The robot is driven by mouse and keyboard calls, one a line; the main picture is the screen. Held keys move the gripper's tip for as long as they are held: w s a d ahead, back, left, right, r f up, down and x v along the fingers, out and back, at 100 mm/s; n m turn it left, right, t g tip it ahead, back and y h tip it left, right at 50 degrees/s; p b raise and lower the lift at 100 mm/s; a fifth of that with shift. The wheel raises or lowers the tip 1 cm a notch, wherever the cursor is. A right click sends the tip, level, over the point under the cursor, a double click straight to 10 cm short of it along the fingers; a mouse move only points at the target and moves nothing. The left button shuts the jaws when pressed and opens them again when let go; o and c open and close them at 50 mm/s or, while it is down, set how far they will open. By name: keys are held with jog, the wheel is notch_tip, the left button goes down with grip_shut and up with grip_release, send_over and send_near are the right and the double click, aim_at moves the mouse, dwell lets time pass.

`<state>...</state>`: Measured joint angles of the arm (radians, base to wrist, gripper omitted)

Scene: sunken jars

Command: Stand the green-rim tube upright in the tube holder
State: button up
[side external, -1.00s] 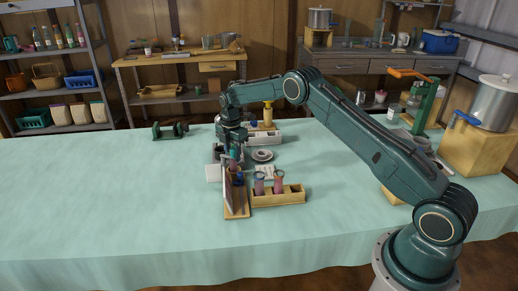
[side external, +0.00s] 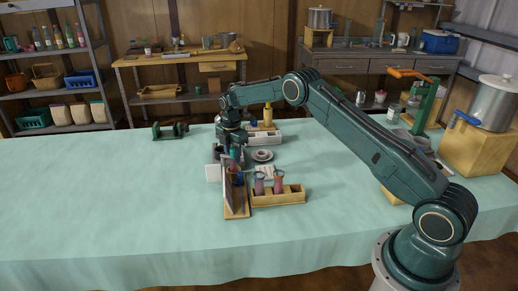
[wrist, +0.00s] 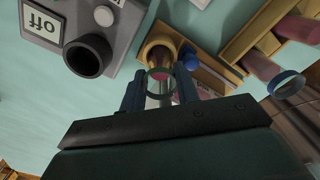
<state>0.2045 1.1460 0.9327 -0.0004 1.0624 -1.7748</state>
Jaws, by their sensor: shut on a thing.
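My gripper (side external: 232,156) is low over the left part of the work area. In the wrist view its two blue fingers (wrist: 159,84) are closed on the sides of a clear tube (wrist: 161,97) with pink contents and a dark, greenish rim. The tube is seen almost end-on, so its tilt is hard to judge. A wooden holder with an upright panel (side external: 233,196) stands just below the gripper. In the wrist view a tan round part (wrist: 160,42) of it shows right beyond the tube's end. I cannot tell whether the tube touches the holder.
A wooden tray (side external: 291,198) with pink tubes stands to the right of the holder; one nearby tube has a blue rim (wrist: 286,84). A grey box with an "off" label and a black cylinder (wrist: 88,56) is close by. The left tabletop is mostly clear.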

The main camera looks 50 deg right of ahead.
jog(key=o, duration=1.1)
jog(key=shift+f, duration=0.1)
notch_tip(320, 180, up, 14)
notch_tip(320, 180, up, 6)
jog(key=shift+f, duration=0.1)
dwell(1.0)
